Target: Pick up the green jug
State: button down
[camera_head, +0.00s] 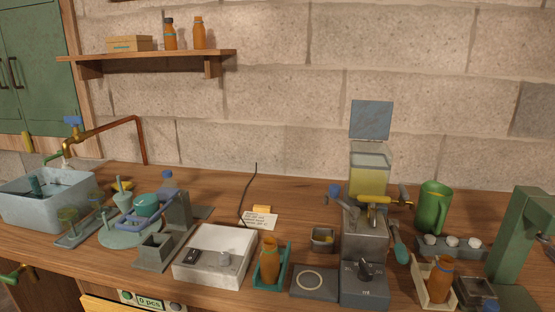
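The green jug (431,208) stands upright on the wooden counter, right of centre, with its handle on the right side. It stands behind a grey-green rack (432,246) holding white round pieces, which hides its foot. The dispenser (364,222) with a yellow-filled clear tank is just left of the jug. My gripper is not in view, so its state does not show.
A green press-like stand (524,242) is right of the jug. A teal spoon (398,243) and an orange bottle (441,279) in a pale holder are in front. The stone wall (280,90) closes off the back. Bare counter (300,197) lies left of the dispenser.

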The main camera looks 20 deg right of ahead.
aim_at(435, 198)
jog(key=z, duration=1.4)
